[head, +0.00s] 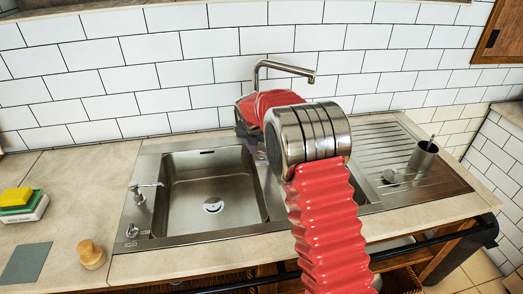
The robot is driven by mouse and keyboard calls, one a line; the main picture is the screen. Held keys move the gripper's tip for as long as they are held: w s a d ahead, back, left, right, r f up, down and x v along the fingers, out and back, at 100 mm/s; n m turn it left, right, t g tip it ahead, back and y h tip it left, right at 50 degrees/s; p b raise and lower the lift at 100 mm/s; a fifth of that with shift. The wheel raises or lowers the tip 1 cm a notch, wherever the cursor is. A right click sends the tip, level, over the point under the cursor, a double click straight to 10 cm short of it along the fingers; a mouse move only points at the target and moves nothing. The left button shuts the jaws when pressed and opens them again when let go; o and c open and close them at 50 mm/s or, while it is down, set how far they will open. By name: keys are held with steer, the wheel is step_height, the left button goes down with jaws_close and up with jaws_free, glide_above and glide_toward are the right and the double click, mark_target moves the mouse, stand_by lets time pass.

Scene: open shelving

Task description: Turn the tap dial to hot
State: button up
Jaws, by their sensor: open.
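The metal tap (285,67) stands behind the sink, its spout bent to the right. Its base is hidden behind my red arm. A small metal knob (132,231) sits on the sink's front left corner; I cannot tell whether it is the tap dial, and no hot or cold marks are readable. My gripper (243,125) is partly visible as a dark shape at the far end of my arm, near the tap's base and the back of the sink. It is open, but its fingertips are mostly hidden. I cannot tell whether it touches anything.
The steel sink basin (212,170) is empty. A dispenser-like fitting (138,192) stands on its left rim. A metal cup (423,157) stands on the drainer (370,140). Sponges (17,198), a wooden-handled brush (92,253) and a grey cloth (27,263) lie left. The tiled wall (130,60) closes the back.

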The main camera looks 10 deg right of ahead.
steer(key=c, duration=1)
steer(key=shift+d, duration=0.15)
steer(key=shift+c, duration=0.2)
